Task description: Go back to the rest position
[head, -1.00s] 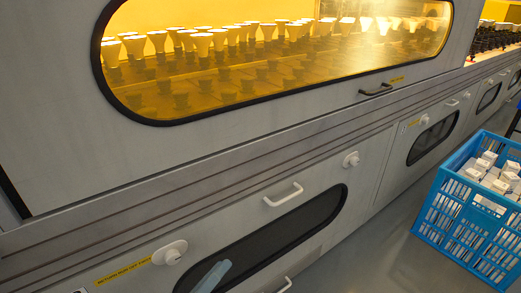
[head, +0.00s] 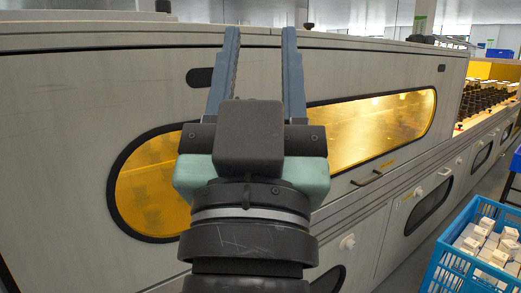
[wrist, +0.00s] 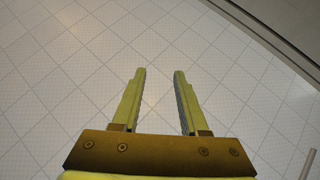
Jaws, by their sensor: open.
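My gripper (head: 260,42) is raised in the middle of the head view, its two blue-grey fingers pointing up and apart. It is open and empty, in front of the grey machine (head: 60,110). In the wrist view my gripper (wrist: 160,72) also shows open, with nothing between the fingers. My wrist and gripper body hide part of the machine's amber window (head: 375,128).
A blue crate (head: 447,258) holding white boxes (head: 490,245) stands at the lower right. Dark sockets (head: 485,103) line the open belt at the far right. Handles (head: 367,179) and knobs stick out of the machine front. A pale tiled surface (wrist: 60,70) fills the wrist view.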

